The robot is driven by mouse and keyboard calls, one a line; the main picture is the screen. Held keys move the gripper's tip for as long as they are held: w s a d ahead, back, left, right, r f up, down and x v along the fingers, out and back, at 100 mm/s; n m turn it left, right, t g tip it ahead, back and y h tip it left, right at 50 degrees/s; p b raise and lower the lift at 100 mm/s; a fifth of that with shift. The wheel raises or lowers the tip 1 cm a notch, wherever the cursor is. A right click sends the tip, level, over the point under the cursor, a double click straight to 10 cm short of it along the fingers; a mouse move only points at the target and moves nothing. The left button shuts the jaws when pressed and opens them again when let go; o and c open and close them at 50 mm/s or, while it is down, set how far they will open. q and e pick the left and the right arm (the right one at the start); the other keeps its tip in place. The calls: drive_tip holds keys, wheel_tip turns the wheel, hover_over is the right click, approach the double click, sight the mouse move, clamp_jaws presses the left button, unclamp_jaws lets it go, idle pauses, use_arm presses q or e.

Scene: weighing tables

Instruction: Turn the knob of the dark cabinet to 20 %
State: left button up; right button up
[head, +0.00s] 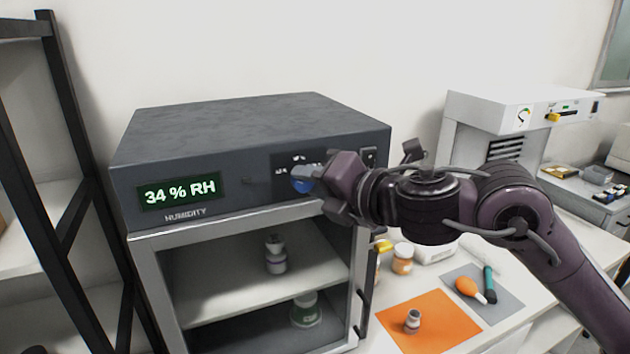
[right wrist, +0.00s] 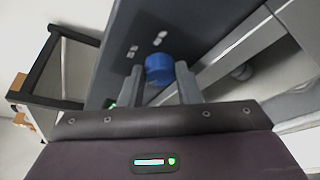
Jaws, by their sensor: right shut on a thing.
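The dark cabinet (head: 250,125) stands on the table, with a glass-fronted chamber below its control panel. Its display (head: 180,191) reads 34 % RH, above the word HUMIDITY. The blue knob (head: 303,180) is on the right part of the panel, partly hidden by my right gripper (head: 318,190). In the right wrist view the knob (right wrist: 159,68) sits between the two fingertips, and the right gripper (right wrist: 160,88) is shut on it. The scale marks around the knob are partly covered and too small to read. My left gripper is not in view.
Bottles (head: 276,255) stand on the cabinet's shelf. To the right, an orange mat (head: 440,335) holds a small bottle, and a grey mat (head: 505,305) holds an orange-bulbed tool. A white device (head: 490,115) stands behind. A black rack (head: 75,180) is at left.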

drive_tip(key=shift+f, duration=0.15)
drive_tip(key=o, duration=1)
drive_tip(key=b+v, duration=0.2)
drive_tip(key=v, duration=0.6)
drive_tip(key=shift+a, duration=0.1)
